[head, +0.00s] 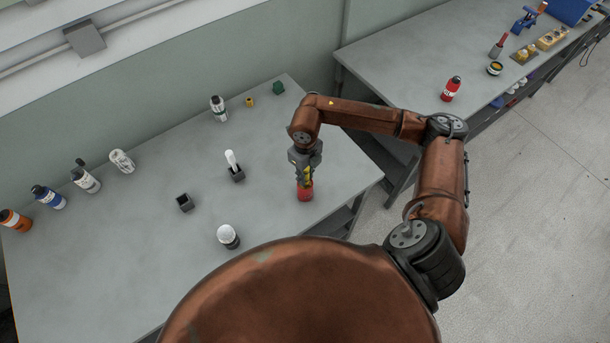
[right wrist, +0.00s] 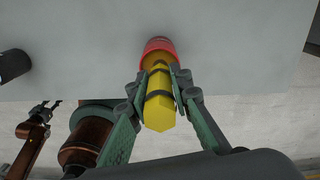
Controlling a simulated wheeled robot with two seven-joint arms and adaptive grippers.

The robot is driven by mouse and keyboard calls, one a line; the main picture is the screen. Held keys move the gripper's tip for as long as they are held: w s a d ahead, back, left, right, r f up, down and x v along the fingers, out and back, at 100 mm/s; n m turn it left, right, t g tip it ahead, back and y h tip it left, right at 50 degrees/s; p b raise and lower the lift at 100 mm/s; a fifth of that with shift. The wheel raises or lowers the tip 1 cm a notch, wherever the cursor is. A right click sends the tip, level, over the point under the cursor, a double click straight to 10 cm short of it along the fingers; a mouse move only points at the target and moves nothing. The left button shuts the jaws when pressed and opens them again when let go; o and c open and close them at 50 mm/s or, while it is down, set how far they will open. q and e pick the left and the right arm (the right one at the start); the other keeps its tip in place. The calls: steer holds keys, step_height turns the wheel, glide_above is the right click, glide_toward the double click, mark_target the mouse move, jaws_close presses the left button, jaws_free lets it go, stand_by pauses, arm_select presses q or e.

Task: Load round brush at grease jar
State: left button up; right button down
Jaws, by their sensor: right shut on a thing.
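My right gripper (head: 304,176) is over the right part of the near table, pointing down. It is shut on the yellow handle of the round brush (right wrist: 158,100), which also shows as a yellow strip in the head view (head: 308,173). The handle stands roughly upright, with its lower end at the red jar (head: 305,192), apparently the grease jar. In the right wrist view the red jar (right wrist: 160,46) shows just beyond the fingertips (right wrist: 158,86). The brush head is hidden. At the left of the wrist view, what seems my left gripper (right wrist: 46,105) is small and unclear.
An empty dark square holder (head: 184,204) and another holding a white cylinder (head: 237,175) stand left of the gripper. A white-topped dark container (head: 228,237) stands nearer. Several bottles (head: 50,197) line the back left. A second table (head: 400,60) stands right.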

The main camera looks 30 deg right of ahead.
steer(key=shift+r+p, duration=1.35)
steer(key=shift+r, duration=1.9)
steer(key=shift+a, duration=0.1)
